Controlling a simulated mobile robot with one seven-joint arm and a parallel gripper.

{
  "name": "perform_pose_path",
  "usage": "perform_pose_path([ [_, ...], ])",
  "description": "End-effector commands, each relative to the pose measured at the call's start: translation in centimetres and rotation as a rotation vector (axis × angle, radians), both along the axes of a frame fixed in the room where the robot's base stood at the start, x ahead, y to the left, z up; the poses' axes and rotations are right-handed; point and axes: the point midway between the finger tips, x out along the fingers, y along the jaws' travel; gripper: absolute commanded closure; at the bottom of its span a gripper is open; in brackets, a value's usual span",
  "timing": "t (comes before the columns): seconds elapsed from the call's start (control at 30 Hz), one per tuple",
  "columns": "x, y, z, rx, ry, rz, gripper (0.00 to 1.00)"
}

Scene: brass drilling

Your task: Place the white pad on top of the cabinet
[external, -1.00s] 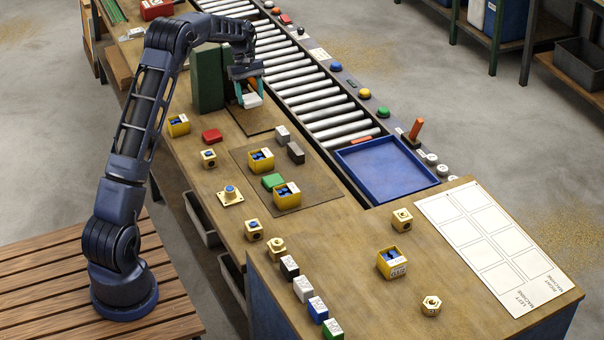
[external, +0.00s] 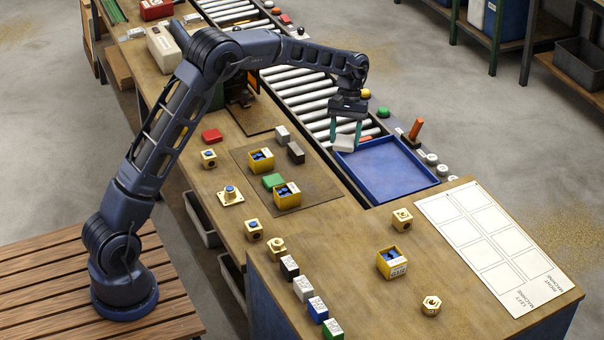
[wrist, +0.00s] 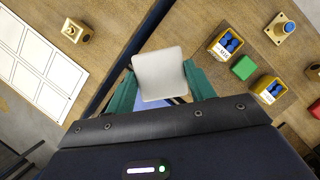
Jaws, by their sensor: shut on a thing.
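The white pad (external: 344,144) is a small, pale, flat block. My gripper (external: 345,137) is shut on it, with one teal finger on each side. The pad hangs tilted over the far left corner of the blue tray, by the end of the rollers. In the wrist view the pad (wrist: 159,74) fills the space between the fingers of my gripper (wrist: 160,86). No thing is clearly marked as the cabinet. A dark green upright box (external: 218,98) on the bench is mostly hidden behind my arm.
The blue tray (external: 392,168) is empty. The roller conveyor (external: 308,97) runs away behind it. Yellow bins (external: 260,162), a green block (external: 272,181) and brass parts (external: 402,218) stand on the bench. A white printed sheet (external: 490,245) lies at the right. Bare bench lies around (external: 340,240).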

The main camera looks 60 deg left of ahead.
Motion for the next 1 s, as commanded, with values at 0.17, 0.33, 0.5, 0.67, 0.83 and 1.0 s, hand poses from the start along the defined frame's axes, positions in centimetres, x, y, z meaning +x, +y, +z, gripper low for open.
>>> perform_pose_path([
  [0.17, 0.2, -7.9, 0.7, 0.000, -0.001, -0.128, 0.69],
  [0.33, -0.4, -15.0, 1.3, 0.000, -0.001, -0.248, 0.69],
  [0.5, -1.6, -21.9, 1.9, 0.001, -0.001, -0.367, 0.69],
  [0.67, -3.5, -28.3, 2.4, 0.000, 0.000, -0.479, 0.69],
  [0.83, -6.0, -34.8, 3.1, 0.000, 0.000, -0.597, 0.69],
  [1.0, -9.0, -40.9, 3.6, 0.001, 0.000, -0.716, 0.69],
])
